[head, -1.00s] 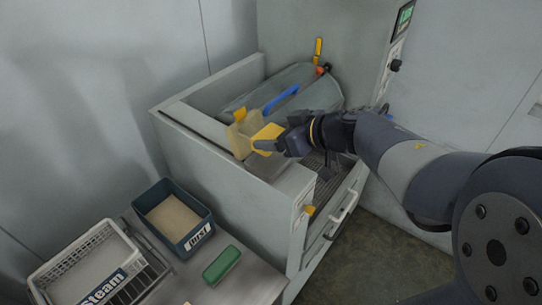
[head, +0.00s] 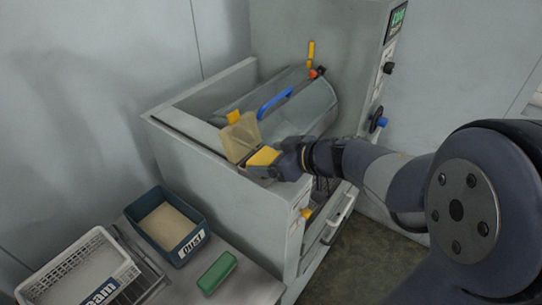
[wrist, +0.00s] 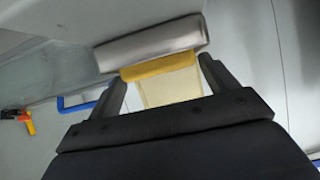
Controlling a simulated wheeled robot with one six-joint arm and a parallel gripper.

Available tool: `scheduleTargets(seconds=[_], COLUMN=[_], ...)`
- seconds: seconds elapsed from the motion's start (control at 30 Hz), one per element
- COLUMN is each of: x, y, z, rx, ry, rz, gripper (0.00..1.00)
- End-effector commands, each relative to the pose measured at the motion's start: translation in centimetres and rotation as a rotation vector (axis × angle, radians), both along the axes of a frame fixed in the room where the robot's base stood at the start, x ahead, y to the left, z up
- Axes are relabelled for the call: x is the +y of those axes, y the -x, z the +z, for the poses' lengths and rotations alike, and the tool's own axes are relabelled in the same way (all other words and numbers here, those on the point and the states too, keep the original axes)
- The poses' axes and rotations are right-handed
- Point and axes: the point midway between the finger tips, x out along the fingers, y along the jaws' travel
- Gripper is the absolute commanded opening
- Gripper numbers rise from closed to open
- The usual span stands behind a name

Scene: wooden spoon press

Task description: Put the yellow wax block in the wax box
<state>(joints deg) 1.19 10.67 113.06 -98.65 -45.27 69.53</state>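The yellow wax block (head: 263,157) is between the fingers of my gripper (head: 274,161), above the near ledge of the grey press. The wrist view shows the block (wrist: 160,67) spanning the gap between both fingertips (wrist: 162,76). A pale, translucent beige part with a yellow tab, which looks like the raised lid of the wax box (head: 240,138), stands just behind and left of the block. The lower part of the box is largely hidden by the block and gripper. I cannot tell whether the block is inside the box or above it.
The press has a padded drum with a blue handle (head: 275,103) behind my gripper. On the lower bench stand a blue dust bin (head: 163,255), a white steam basket (head: 62,262) and a green block (head: 217,272). The floor at lower right is clear.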

Motion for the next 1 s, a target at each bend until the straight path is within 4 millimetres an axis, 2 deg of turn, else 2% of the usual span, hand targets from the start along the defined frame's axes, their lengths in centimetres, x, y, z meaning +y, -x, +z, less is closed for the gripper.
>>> scheduleTargets(seconds=[0.03,0.13,0.47,1.0], x=[0.0,0.0,0.0,-6.6], y=[0.0,0.0,0.0,5.0], z=[0.0,0.0,0.5,5.0], rx=[0.000,0.000,-0.002,-0.003], ry=[0.000,0.000,0.000,0.001], rz=[0.000,0.000,0.000,-0.005], gripper=[0.85,0.94,0.94,0.94])
